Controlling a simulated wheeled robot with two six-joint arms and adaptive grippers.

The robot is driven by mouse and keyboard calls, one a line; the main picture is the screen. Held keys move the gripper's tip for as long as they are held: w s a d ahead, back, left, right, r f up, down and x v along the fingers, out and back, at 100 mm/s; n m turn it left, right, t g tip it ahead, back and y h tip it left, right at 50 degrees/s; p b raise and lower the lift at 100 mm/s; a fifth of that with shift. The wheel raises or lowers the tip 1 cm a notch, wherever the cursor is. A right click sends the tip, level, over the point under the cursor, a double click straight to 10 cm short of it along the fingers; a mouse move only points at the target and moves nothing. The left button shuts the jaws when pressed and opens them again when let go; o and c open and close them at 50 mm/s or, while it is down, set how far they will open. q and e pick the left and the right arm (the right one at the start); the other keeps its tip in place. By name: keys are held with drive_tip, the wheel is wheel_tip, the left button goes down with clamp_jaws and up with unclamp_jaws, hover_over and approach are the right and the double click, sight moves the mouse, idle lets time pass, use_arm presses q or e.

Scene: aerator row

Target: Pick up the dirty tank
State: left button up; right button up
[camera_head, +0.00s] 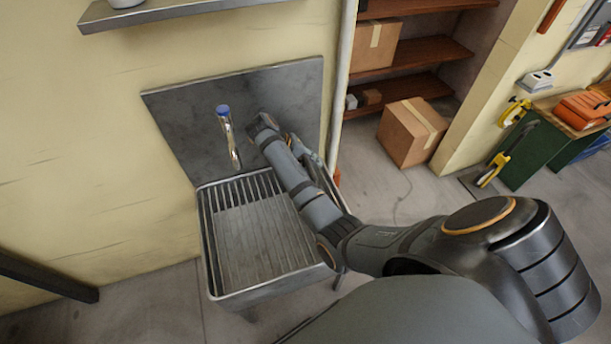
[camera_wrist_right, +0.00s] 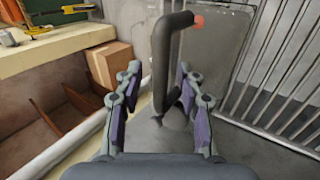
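I cannot make out a dirty tank in either view. My right arm reaches over the right side of the metal sink (camera_head: 262,285), and its gripper (camera_head: 313,162) is partly hidden behind the forearm. In the right wrist view the gripper (camera_wrist_right: 160,108) is open, with purple pads apart. A dark bent pipe with a red tip (camera_wrist_right: 163,65), like a faucet, shows between the fingers. I cannot tell whether it touches them. My left gripper is not in view.
A blue-capped faucet (camera_head: 229,135) stands out from the grey backsplash (camera_head: 180,115), left of my forearm. A cardboard box (camera_head: 411,132) sits on the floor by the shelves (camera_head: 425,52).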

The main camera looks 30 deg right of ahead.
drive_tip(key=shift+a+r, duration=0.1)
drive_tip(key=shift+c, duration=0.7)
clamp_jaws()
